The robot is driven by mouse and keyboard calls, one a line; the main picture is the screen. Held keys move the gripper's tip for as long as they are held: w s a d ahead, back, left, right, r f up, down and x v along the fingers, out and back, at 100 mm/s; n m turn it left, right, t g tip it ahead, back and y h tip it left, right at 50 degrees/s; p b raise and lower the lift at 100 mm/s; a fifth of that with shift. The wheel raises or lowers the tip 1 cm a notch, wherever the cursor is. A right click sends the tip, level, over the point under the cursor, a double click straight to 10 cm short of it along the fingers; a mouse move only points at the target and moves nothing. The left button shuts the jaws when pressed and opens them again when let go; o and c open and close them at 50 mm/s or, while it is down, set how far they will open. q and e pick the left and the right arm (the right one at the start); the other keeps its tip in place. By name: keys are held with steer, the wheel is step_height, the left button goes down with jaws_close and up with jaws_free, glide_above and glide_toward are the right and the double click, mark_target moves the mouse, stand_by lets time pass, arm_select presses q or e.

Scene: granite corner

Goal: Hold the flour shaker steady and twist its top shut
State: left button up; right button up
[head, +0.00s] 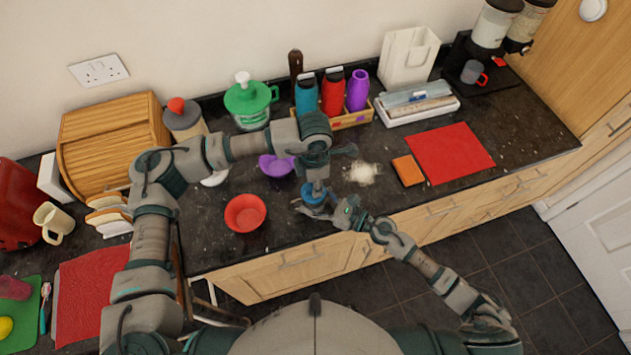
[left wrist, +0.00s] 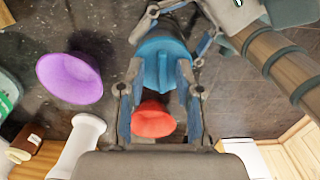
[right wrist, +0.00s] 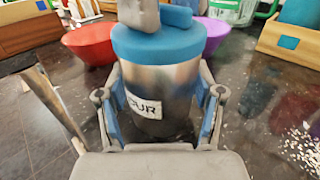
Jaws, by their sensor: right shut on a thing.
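The flour shaker (right wrist: 172,85) is a steel can with a blue top (right wrist: 155,45) and a partly hidden label ending in "UR". It looks upright in the right wrist view. My right gripper (head: 328,211) is shut around the can's body, with one finger on each side. My left gripper (head: 317,184) points down from above at the blue top. In the left wrist view its fingers stand apart, with the ridged blue top (left wrist: 163,62) just past and between their tips. Whether the fingertips touch the top is hard to tell.
A red bowl (head: 245,213) and a purple bowl (head: 276,166) sit left of the shaker. Spilled flour (head: 362,173), an orange sponge (head: 407,171) and a red mat (head: 450,153) lie to the right. A rack of bottles (head: 345,120) stands behind. The counter's front edge is close.

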arm_select(q)
step_height(320, 180, up, 12)
arm_select(e)
steer(key=shift+w+d, duration=0.15)
stand_by(0.3)
steer(key=o, duration=1.4)
steer(key=shift+c, duration=0.2)
arm_select(q)
steer(key=shift+w, duration=0.1)
